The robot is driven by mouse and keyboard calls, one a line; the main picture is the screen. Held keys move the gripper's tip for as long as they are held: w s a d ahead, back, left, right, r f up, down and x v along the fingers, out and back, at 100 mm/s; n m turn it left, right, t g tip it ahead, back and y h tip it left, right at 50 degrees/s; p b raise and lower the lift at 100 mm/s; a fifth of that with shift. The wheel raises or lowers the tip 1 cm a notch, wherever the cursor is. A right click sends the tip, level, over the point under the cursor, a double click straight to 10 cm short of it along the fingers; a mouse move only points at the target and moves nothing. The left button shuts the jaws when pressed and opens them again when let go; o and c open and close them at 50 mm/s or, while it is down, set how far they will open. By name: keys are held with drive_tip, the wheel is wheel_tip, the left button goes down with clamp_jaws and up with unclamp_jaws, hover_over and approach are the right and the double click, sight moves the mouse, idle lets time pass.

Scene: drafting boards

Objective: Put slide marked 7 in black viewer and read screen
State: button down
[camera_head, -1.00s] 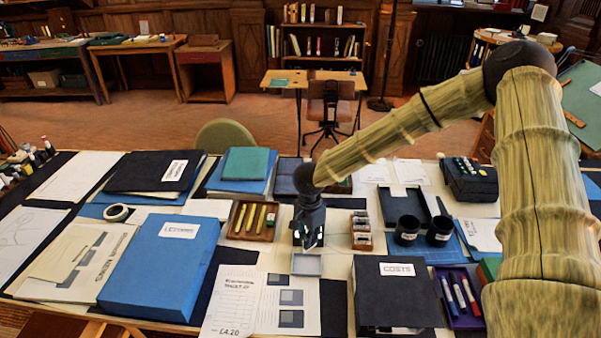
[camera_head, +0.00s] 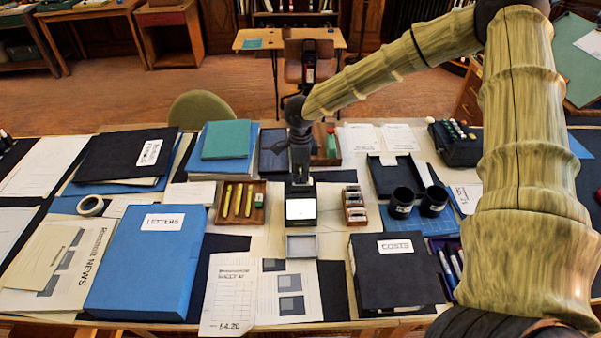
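The black viewer (camera_head: 300,190) stands upright near the middle of the table, its small screen (camera_head: 300,209) bright white and facing me. No figure on the screen is legible at this size. My gripper (camera_head: 300,173) points down at the top of the viewer, close above or touching it. Its fingertips blend with the dark viewer, so I cannot see whether they are open or hold anything. The slide marked 7 cannot be made out. A small wooden rack (camera_head: 354,207) of slide-like pieces stands right of the viewer.
A shallow grey tray (camera_head: 301,246) lies in front of the viewer. A wooden tray with yellow pens (camera_head: 239,200) is to the left, two black cups (camera_head: 402,201) to the right. A blue LETTERS box (camera_head: 148,262) and black COSTS binder (camera_head: 397,270) flank the papers in front.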

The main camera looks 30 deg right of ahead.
sight(300, 184)
drive_tip(key=shift+f+b, duration=1.55)
drive_tip(key=shift+f, duration=1)
drive_tip(key=shift+p, duration=0.4)
drive_tip(key=c, duration=1.6)
unclamp_jaws()
drive_tip(key=shift+o, duration=0.2)
drive_tip(key=shift+a, duration=0.1)
drive_tip(key=shift+r, duration=0.1)
